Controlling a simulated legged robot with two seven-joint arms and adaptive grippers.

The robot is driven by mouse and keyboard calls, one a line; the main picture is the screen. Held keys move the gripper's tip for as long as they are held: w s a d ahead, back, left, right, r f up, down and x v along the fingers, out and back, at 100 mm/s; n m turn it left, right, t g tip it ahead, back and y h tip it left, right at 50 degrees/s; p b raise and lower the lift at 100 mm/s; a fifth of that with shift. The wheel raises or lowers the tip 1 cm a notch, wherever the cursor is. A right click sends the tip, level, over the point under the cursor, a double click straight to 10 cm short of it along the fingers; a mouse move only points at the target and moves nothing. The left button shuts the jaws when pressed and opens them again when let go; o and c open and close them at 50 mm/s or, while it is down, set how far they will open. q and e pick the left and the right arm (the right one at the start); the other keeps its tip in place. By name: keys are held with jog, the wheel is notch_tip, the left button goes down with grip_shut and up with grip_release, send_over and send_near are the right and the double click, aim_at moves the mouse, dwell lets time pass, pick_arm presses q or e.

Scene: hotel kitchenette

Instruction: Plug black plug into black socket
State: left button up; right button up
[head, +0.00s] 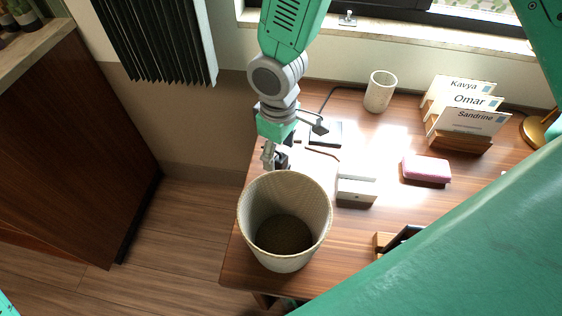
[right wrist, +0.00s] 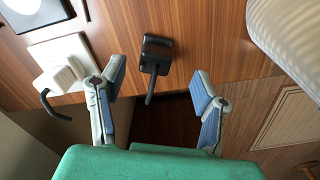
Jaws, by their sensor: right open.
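The black plug (right wrist: 156,55) lies on the wooden desk near its edge in the right wrist view, its cord end pointing toward my gripper. My right gripper (right wrist: 160,82) is open, with one finger on each side of the plug's line; I see no contact. In the head view the gripper (head: 270,155) is at the desk's left edge beside the plug (head: 282,160), which it partly hides. A black square plate, seemingly the black socket (head: 326,132), lies on the desk to the right; part of it shows in the right wrist view (right wrist: 36,10). My left gripper is not in view.
A woven bin (head: 315,205) stands just in front of my right gripper. A white socket plate with a white plug (right wrist: 62,75) lies beside the black plate. A small box (head: 356,192), pink sponge (head: 427,168), cup (head: 380,92) and name-card holder (head: 460,140) stand farther right.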

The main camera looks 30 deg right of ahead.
aim_at(280, 158)
notch_tip(280, 158, down, 4)
jog(key=shift+d+f+b, duration=0.1)
jog(key=shift+f+b, duration=0.15)
jog(key=shift+b, duration=0.2)
jog(key=shift+d+f, duration=0.15)
jog(key=shift+f, duration=0.15)
jog(key=shift+d, duration=0.25)
jog(key=shift+a, duration=0.35)
jog(key=c, duration=1.2)
